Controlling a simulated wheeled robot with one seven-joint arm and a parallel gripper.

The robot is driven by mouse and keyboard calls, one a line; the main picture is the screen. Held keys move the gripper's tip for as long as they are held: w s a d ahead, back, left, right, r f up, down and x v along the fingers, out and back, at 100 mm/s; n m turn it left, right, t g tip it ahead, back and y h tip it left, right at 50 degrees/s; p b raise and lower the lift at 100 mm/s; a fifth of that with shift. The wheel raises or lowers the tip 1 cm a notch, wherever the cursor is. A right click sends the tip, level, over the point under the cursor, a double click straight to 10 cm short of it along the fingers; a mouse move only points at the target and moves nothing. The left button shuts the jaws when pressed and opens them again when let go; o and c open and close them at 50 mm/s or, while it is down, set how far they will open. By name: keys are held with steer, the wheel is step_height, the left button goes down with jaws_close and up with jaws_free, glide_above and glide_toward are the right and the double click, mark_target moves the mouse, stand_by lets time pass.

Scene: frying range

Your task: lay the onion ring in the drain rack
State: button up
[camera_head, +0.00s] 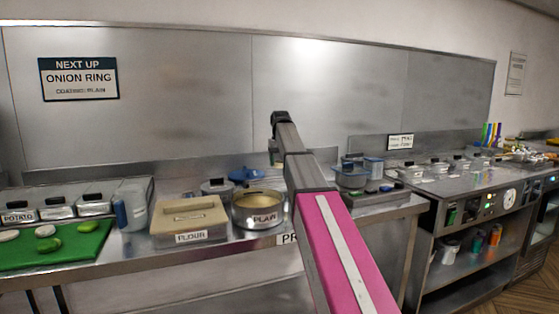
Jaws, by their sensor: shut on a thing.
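My arm reaches up from the bottom of the head view, a pink link and then grey links ending in a black joint. A short piece of my arm shows just below that joint; my gripper itself is hidden behind the arm. No onion ring can be made out. A wall sign (79,78) reads "NEXT UP ONION RING", with a smaller coating line that seems to say plain. A round metal pot labelled PLAIN (265,219) stands left of my arm, with pale contents. I cannot pick out a drain rack.
A further counter (445,180) extends right.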

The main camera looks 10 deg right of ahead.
mark_target(280, 184)
steer(key=shift+f, duration=3.75)
steer(key=o, duration=0.8)
steer(key=shift+r, duration=0.1)
